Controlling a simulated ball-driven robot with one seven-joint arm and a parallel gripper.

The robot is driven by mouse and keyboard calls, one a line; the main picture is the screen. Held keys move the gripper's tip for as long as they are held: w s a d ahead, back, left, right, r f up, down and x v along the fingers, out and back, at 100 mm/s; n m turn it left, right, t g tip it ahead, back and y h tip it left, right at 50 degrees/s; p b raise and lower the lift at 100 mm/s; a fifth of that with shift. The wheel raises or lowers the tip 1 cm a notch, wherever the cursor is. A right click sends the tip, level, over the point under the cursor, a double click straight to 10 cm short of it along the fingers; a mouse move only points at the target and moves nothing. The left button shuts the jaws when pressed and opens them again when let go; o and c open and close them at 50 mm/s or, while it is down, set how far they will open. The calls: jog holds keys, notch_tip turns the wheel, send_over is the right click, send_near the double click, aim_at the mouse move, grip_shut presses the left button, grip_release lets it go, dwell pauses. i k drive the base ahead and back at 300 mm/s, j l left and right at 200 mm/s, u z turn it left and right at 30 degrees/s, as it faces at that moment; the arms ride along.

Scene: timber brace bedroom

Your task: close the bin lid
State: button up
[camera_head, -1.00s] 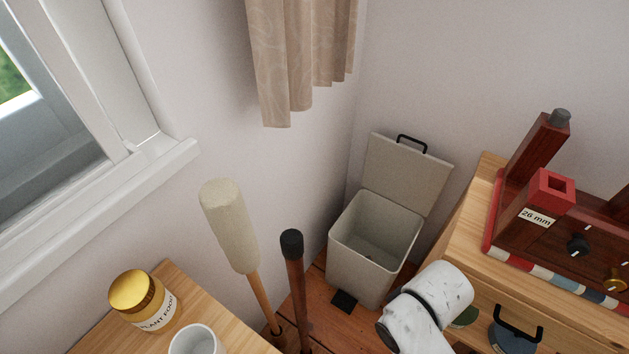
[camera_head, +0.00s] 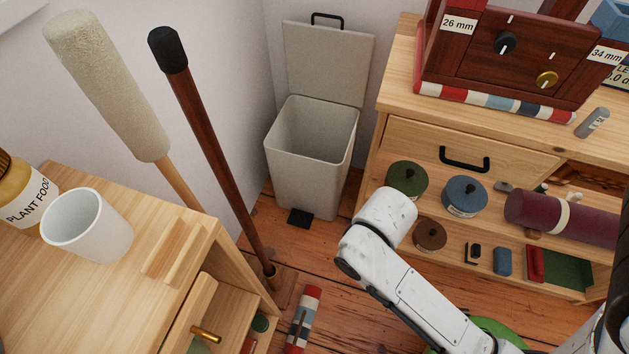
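The bin (camera_head: 305,170) is a light grey square container in the corner against the back wall. Its lid (camera_head: 325,65) stands upright and open at the back, with a black handle (camera_head: 327,18) on its top edge. The bin's inside looks empty as far as I see. A black pedal (camera_head: 300,218) is at its front foot. My white arm is in front of and right of the bin, at lower centre. My gripper is not visible in this view.
A wooden cabinet (camera_head: 400,105) stands close to the bin's right, with jars on its open shelf. A wooden unit (camera_head: 150,225) with a white cup (camera_head: 86,226) is at left. Two long poles lean between it and the bin. A striped roll (camera_head: 304,318) lies on the floor.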

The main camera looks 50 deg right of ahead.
aim_at(333, 64)
jog(key=i+l+z, duration=0.1)
jog(key=i+z, duration=0.2)
jog(key=i, duration=0.15)
jog(key=i+z, duration=0.3)
jog(key=i, duration=0.2)
